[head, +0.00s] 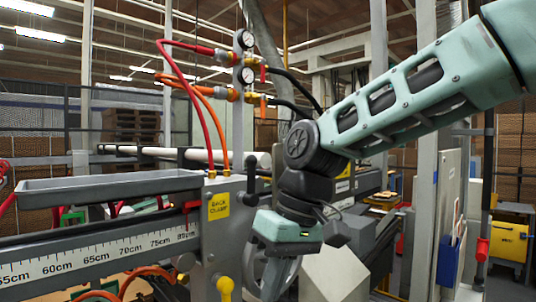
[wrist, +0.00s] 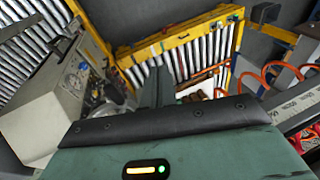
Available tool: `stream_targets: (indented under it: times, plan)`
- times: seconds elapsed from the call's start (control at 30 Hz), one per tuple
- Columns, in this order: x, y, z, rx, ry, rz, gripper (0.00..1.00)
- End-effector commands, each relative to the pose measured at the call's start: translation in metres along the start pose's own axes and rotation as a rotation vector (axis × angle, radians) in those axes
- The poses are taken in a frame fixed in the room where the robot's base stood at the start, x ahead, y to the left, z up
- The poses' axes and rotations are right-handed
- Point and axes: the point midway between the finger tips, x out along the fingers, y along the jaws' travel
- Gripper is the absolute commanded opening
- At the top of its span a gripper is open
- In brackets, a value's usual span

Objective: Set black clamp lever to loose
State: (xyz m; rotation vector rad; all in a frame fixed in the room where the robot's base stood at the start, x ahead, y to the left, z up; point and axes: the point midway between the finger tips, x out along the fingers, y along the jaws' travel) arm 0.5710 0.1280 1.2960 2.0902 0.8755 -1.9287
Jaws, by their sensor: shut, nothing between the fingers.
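The black clamp lever (head: 251,178) stands roughly upright, with round black knobs, just right of the yellow "BACK CLAMP" label (head: 218,206) on the grey machine post. I see no readable loose or tight mark beside it. My gripper shows in the wrist view (wrist: 157,88), its fingers shut together and empty. In the head view its teal body hangs to the right of and below the lever, apart from it in the picture; the fingertips are not clear there. I cannot make out the lever in the wrist view.
A yellow-knobbed handle (head: 225,288) sits low on the post, left of a grey wheel-like part (head: 268,272). Red and orange hoses (head: 188,110) run to gauges (head: 246,75) above. A ruled scale bar (head: 100,256) extends left. The wrist view shows a yellow-framed roller conveyor (wrist: 180,48).

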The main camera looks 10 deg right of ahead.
Motion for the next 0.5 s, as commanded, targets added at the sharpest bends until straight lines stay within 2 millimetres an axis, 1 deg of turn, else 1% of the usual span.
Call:
stream_targets:
  times: [0.03,0.07,0.1,0.17,0.2,0.27,0.3,0.33,0.37,0.4,0.5]
  plan:
    - [-0.025,0.007,-0.021,0.011,0.026,-0.020,0.00]
    - [-0.037,0.010,-0.032,0.016,0.038,-0.034,0.00]
    - [-0.054,0.016,-0.044,0.018,0.055,-0.050,0.00]
    - [-0.080,0.025,-0.062,0.022,0.082,-0.075,0.00]
    - [-0.098,0.032,-0.073,0.023,0.101,-0.090,0.00]
    - [-0.125,0.042,-0.088,0.023,0.130,-0.111,0.00]
    - [-0.143,0.050,-0.096,0.021,0.150,-0.125,0.00]
    - [-0.156,0.056,-0.102,0.019,0.164,-0.134,0.00]
    - [-0.169,0.062,-0.106,0.018,0.178,-0.143,0.00]
    - [-0.186,0.069,-0.112,0.013,0.197,-0.153,0.00]
    - [-0.222,0.086,-0.120,0.002,0.238,-0.172,0.00]
